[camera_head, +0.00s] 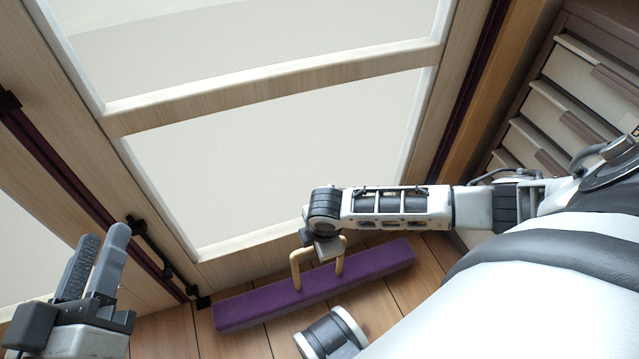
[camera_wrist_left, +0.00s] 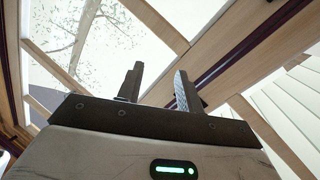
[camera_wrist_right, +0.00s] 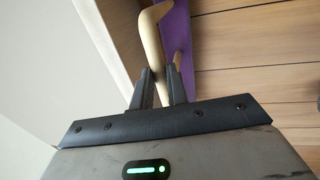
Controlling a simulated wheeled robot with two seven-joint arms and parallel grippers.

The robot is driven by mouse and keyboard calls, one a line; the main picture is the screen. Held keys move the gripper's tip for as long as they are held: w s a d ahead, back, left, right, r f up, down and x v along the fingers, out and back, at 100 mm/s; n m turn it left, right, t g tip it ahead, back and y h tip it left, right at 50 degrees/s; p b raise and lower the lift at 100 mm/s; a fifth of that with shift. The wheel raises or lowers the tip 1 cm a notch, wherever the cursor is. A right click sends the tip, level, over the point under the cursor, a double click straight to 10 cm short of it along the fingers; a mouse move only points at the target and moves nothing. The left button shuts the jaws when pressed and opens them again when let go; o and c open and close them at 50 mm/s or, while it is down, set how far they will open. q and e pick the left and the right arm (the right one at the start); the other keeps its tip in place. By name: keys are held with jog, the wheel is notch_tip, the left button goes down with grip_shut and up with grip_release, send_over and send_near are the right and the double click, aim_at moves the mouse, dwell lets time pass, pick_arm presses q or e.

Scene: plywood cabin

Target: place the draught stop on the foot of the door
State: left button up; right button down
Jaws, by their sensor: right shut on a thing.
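The draught stop (camera_head: 370,268) is a long purple bar with a pale wooden handle (camera_head: 297,262) on top. It lies along the foot of the door (camera_head: 270,160), on or just above the floor; I cannot tell which, nor whether it touches the door. My right gripper (camera_head: 326,250) is shut on the handle. In the right wrist view the fingers (camera_wrist_right: 160,88) close around the handle, with the purple bar (camera_wrist_right: 178,30) beyond. My left gripper (camera_head: 97,262) is empty, raised at the left, its fingers apart; they also show apart in the left wrist view (camera_wrist_left: 157,88).
A dark hinge-like fitting (camera_head: 150,245) runs down the door's left edge. Louvred drawers or slats (camera_head: 550,110) stand at the right. A wooden post (camera_head: 500,80) borders the door on the right.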

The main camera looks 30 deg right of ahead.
jog(key=shift+w+f, duration=0.1)
jog(key=shift+f, duration=0.5)
pick_arm(q)
jog(key=shift+w+a+r+m+t, duration=0.15)
jog(key=shift+w+r+m+t, duration=0.25)
jog(key=shift+r, duration=0.1)
pick_arm(e)
jog(key=shift+f, duration=0.15)
jog(key=c, duration=1.4)
grip_release()
jog(key=shift+o, duration=0.2)
